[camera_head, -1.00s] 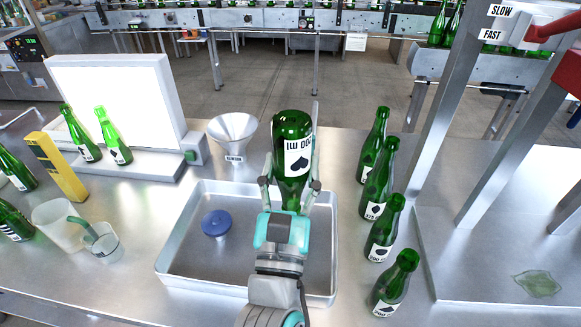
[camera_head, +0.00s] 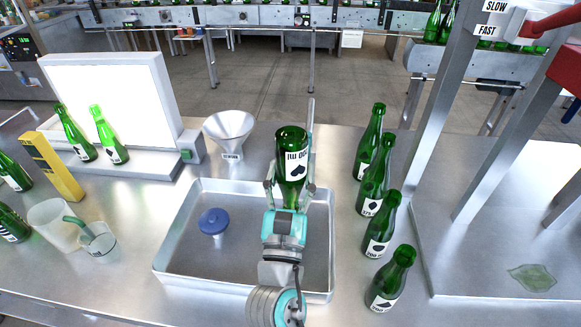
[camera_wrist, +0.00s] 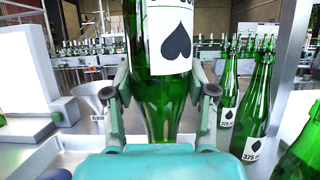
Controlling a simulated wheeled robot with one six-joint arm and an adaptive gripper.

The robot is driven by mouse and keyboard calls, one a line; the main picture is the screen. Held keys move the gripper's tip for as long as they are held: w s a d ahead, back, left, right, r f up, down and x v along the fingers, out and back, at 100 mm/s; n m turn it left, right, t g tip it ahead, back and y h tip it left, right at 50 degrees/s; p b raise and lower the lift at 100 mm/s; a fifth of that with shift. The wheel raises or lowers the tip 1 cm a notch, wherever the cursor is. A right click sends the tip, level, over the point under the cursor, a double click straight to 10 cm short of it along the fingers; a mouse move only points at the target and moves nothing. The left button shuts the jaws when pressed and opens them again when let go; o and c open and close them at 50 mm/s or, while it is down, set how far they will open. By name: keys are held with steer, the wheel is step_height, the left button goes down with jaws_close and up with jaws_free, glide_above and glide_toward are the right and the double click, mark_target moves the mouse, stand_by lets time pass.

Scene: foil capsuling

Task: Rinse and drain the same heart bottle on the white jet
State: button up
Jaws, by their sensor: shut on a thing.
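The heart bottle (camera_head: 292,157) is green glass and held upside down, base up, above the right part of the metal tray (camera_head: 168,262). Its label text is inverted and its black heart points up; the label also shows in the wrist view (camera_wrist: 168,40). My gripper (camera_head: 291,187) is shut around the bottle, with one finger on each side. The bottle's neck goes down behind my gripper, and its mouth is hidden. I cannot make out a white jet; in the tray a blue disc (camera_head: 213,221) stands on a pale stem, left of my gripper.
Several upright green bottles (camera_head: 378,230) stand in a row close to the tray's right side. A steel funnel (camera_head: 229,130) is behind the tray.

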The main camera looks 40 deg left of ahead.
mark_target(290, 205)
steer(key=shift+f, duration=1.95)
steer(key=shift+f, duration=1.05)
steer(key=shift+r, duration=0.1)
stand_by(2.1)
steer(key=shift+r, duration=1.5)
stand_by(1.3)
